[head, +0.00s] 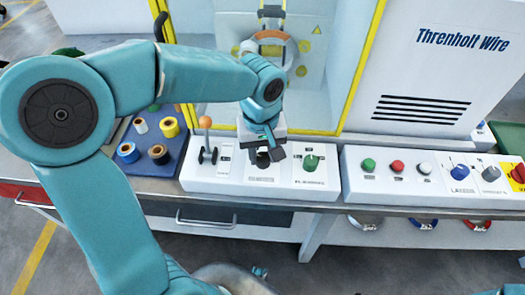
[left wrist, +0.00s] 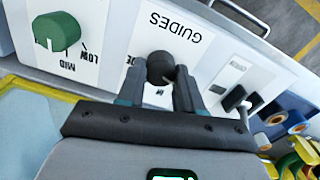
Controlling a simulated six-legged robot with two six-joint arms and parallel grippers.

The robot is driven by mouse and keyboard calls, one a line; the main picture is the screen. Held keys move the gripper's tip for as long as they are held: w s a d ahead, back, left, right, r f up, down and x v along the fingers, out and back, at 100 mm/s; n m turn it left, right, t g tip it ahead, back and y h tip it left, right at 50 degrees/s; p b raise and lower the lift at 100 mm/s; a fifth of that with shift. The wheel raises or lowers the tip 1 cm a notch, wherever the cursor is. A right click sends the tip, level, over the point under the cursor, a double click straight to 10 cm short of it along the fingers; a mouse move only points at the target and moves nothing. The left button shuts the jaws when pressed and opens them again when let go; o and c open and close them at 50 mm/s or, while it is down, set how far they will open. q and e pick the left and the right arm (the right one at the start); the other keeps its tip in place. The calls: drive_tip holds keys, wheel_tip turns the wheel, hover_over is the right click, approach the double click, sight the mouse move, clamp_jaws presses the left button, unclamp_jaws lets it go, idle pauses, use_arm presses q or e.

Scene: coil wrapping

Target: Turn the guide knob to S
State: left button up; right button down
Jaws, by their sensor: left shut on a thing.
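The guide knob (left wrist: 160,66) is a small round black knob on a white panel marked GUIDES in the left wrist view. In the head view the knob (head: 262,160) is mostly covered by my left gripper (head: 266,148). My left gripper (left wrist: 158,88) is shut on the knob, one finger on each side. One letter shows partly between the fingers, and I cannot tell which mark the knob points to.
A green knob (head: 311,161) with LOW and MID marks sits right of the guide knob. An orange-tipped lever (head: 206,138) stands to its left. A blue mat (head: 176,166) with spools lies further left. Another panel (head: 374,196) with buttons is at right.

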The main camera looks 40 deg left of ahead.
sight(261, 157)
use_arm(q)
drive_tip(key=o, duration=1)
drive_tip(key=shift+o, duration=0.2)
wheel_tip(261, 157, up, 16)
drive_tip(key=p, duration=0.3)
drive_tip(key=shift+s+r, duration=0.15)
drive_tip(key=shift+r, duration=0.1)
drive_tip(key=shift+a, duration=0.1)
